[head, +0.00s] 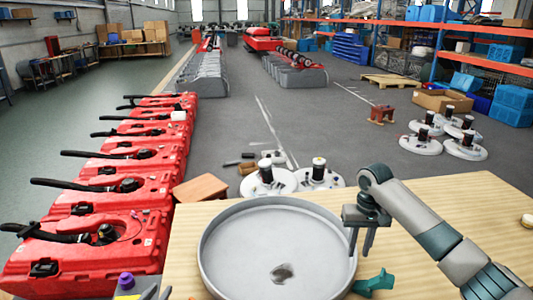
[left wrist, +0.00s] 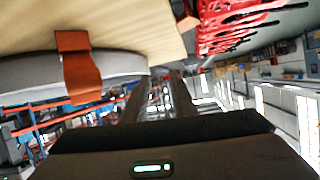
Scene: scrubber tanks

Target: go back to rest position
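My right gripper (head: 362,240) is over the right rim of a large round grey tank (head: 212,225). Its two fingers point down, apart, with nothing seen between them. My left gripper (head: 156,293) shows only partly at the bottom edge of the head view, left of the tank. In the left wrist view the two dark fingers of my left gripper (left wrist: 160,100) stand apart with nothing between them. The tank rests on a light wooden table (head: 450,198) and has a dark patch in its floor.
A teal object (head: 373,283) lies by the tank's right side. A round pale piece (head: 528,220) is at the table's right edge. Red scrubber tanks (head: 118,205) line the left. White round bases (head: 268,184) stand beyond the table. Open floor lies behind.

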